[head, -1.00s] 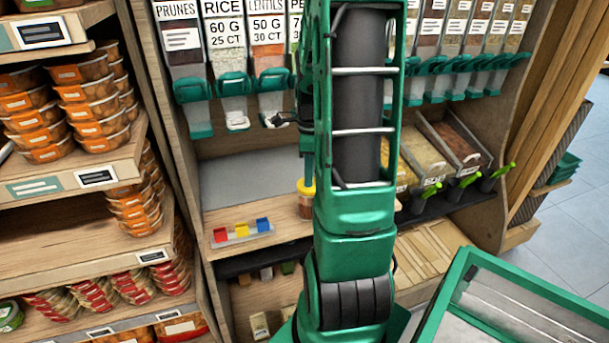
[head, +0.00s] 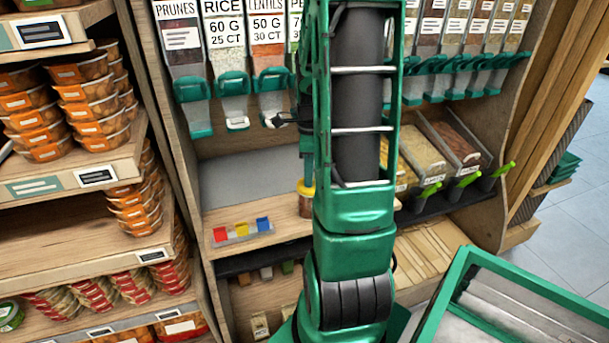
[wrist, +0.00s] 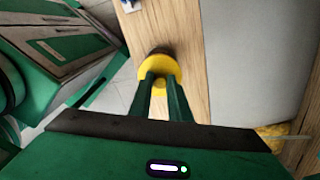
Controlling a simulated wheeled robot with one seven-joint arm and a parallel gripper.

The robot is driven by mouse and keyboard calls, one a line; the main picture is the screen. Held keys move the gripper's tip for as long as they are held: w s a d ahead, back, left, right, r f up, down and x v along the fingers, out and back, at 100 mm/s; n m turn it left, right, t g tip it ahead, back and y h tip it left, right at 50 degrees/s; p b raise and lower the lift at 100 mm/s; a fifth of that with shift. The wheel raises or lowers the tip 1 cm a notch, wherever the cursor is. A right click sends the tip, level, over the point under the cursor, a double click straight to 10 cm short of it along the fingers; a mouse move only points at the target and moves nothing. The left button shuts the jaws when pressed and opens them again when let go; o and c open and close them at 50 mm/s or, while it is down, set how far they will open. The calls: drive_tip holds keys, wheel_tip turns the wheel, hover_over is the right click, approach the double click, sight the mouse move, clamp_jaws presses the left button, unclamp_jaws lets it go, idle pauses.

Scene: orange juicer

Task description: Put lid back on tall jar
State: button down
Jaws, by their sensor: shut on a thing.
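A yellow lid (head: 306,188) sits at the top of a small brown jar (head: 305,208) on the wooden counter, partly hidden by my arm in the head view. In the wrist view the round lid (wrist: 158,67) lies at the fingertips, and its knob is between the two green fingers. My gripper (wrist: 160,86) is shut on the lid, pointing down over the jar. A dark brown part of the jar (wrist: 161,49) shows past the lid's far edge. I cannot tell whether the lid is fully seated.
A small rack with red, yellow and blue blocks (head: 242,230) stands left of the jar. Dispensers (head: 233,95) hang above the counter. Bulk bins (head: 450,150) are to the right. A green-rimmed cart or bin (head: 465,265) is at lower right. The grey back part of the counter is clear.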

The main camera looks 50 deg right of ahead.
idle(0.4)
drive_tip(key=c, duration=1.1)
unclamp_jaws()
drive_tip(key=shift+r, duration=0.1)
drive_tip(key=shift+s+r, duration=0.1)
drive_tip(key=shift+r, duration=3.25)
drive_tip(key=shift+c, duration=0.5)
clamp_jaws()
